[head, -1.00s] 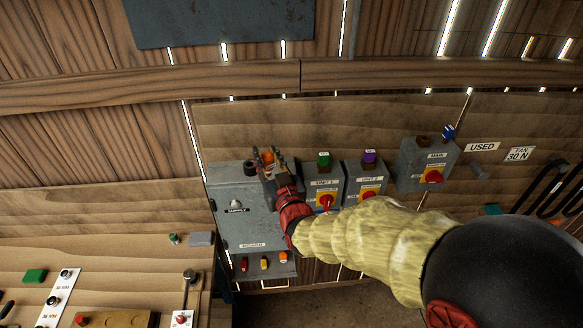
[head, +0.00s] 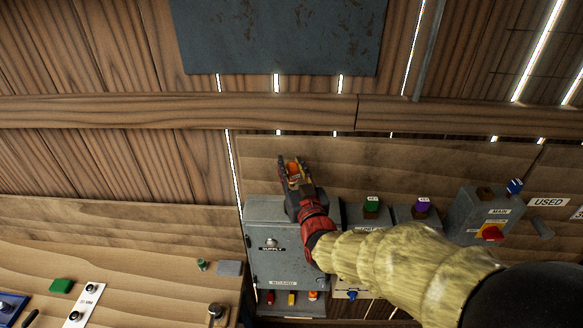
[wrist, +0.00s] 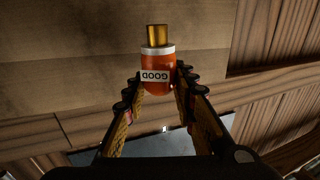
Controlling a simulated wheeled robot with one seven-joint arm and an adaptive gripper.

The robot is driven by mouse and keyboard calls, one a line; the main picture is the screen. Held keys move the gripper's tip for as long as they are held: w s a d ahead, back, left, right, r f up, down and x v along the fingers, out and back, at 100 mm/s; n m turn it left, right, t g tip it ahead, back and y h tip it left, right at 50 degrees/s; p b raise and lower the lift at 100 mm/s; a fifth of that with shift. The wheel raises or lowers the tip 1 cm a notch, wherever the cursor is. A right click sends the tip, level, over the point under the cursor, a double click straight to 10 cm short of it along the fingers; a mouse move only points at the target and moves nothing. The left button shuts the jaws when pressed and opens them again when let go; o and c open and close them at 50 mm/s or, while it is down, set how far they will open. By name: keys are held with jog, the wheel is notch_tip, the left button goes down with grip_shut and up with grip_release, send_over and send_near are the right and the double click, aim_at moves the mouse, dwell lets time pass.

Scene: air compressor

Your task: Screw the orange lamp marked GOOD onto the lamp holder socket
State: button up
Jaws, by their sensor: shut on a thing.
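The orange lamp marked GOOD (wrist: 158,78) is between the two fingers of my gripper (wrist: 160,82) in the wrist view. It has a white collar and a brass-coloured base pointing away from my palm; its label reads upside down. In the head view the lamp (head: 294,171) shows as a small orange patch in my gripper (head: 294,166), which is shut on it above the top of the grey SUPPLY box (head: 262,262). I cannot make out the lamp holder socket; my gripper and wrist cover part of the box top.
Grey switch boxes stand to the right, including the MAIN box (head: 487,218) with a red switch. Green (head: 372,203) and purple (head: 423,205) parts sit on the boxes nearer my arm. A wooden bench (head: 130,275) is at lower left. A plank wall stands behind.

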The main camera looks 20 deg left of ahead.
aim_at(293, 185)
jog(key=shift+b, duration=0.5)
notch_tip(293, 185, down, 6)
jog(key=b, duration=0.6)
jog(key=shift+r, duration=0.1)
jog(key=shift+b, duration=1.6)
dwell(1.2)
jog(key=shift+f+b, duration=1.4)
jog(key=shift+b, duration=0.55)
jog(key=o, duration=1.2)
jog(key=shift+o, duration=0.2)
jog(key=shift+s+d, duration=0.1)
jog(key=shift+s, duration=0.05)
jog(key=v, duration=1.2)
